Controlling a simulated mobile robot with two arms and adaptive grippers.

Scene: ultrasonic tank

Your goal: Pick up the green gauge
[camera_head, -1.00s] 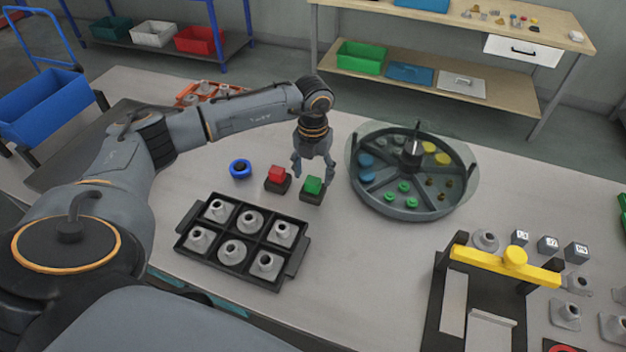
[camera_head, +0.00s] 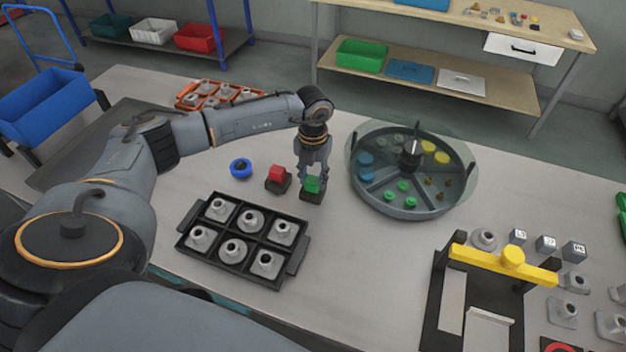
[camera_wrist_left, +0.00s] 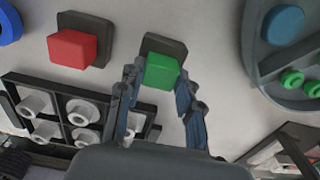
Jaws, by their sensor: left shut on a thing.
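The green gauge (camera_head: 312,186) is a small green block on a dark square base, on the grey table between the red block and the round tray. My left gripper (camera_head: 313,178) points down over it and is shut on it, with a finger on either side. In the left wrist view the green gauge (camera_wrist_left: 161,71) sits between the two fingertips (camera_wrist_left: 160,80), its dark base behind it. The gauge appears still at its base; any gap beneath it cannot be made out. My right gripper is in neither current view.
A red block (camera_head: 277,173) on a similar dark base stands just left, with a blue ring (camera_head: 240,168) beyond it. A black tray (camera_head: 185,243) of grey parts lies in front. A round divided tray (camera_head: 372,203) stands close on the right. A yellow-handled fixture (camera_head: 512,258) is at front right.

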